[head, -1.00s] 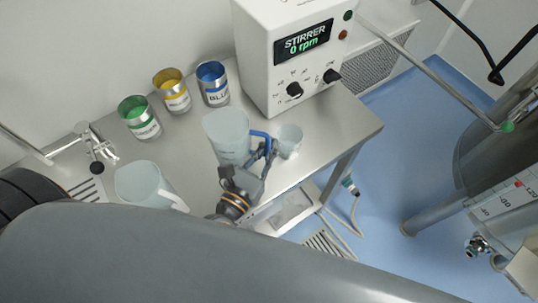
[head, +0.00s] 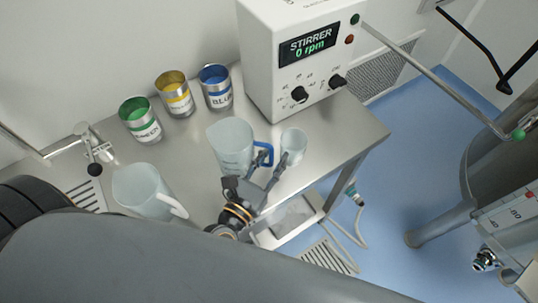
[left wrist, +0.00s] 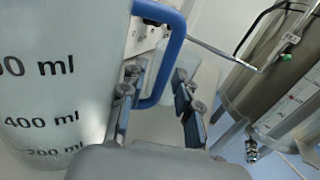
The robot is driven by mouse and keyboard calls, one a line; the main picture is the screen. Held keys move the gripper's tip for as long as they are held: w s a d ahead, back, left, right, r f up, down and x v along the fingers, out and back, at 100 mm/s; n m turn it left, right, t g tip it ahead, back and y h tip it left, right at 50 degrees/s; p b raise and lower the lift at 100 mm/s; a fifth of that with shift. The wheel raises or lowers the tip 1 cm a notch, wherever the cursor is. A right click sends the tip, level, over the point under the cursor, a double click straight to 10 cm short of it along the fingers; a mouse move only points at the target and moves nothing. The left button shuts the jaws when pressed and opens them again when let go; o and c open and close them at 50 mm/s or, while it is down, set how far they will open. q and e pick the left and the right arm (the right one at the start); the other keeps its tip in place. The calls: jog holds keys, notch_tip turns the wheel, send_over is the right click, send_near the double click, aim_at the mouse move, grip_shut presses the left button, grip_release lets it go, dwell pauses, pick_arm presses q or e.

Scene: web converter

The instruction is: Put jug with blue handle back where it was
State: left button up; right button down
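The jug with the blue handle (head: 230,147) stands upright on the steel table, and its blue handle (head: 264,154) points right. In the left wrist view the marked jug wall (left wrist: 50,90) fills the left side, with the blue handle (left wrist: 172,60) beside it. My left gripper (head: 255,182) is just in front of the handle, its fingers spread apart. In the left wrist view my left gripper (left wrist: 158,105) shows a clear gap, with the lower end of the handle seen between the fingers. Nothing appears clamped. My right gripper is not in view.
A small beaker (head: 293,146) stands close right of the handle. A jug with a white handle (head: 146,190) stands at the left. Green (head: 140,118), yellow (head: 175,93) and blue (head: 215,86) paint cans and the stirrer box (head: 300,55) stand behind. The table's right edge is near.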

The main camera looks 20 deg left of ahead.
pick_arm(q)
jog(key=shift+s+r, duration=0.1)
jog(key=shift+r, duration=0.1)
jog(key=s+b, duration=0.1)
jog(key=s, duration=0.2)
jog(key=s+a+b, duration=0.1)
jog(key=s, duration=0.3)
jog(key=s+a+b, duration=0.1)
jog(key=s+b, duration=0.1)
jog(key=s, duration=0.1)
jog(key=shift+s+f, duration=0.2)
jog(key=shift+s, duration=0.1)
jog(key=shift+s+a+r, duration=0.1)
jog(key=shift+s+r, duration=0.1)
jog(key=shift+s, duration=0.35)
jog(key=shift+f, duration=0.1)
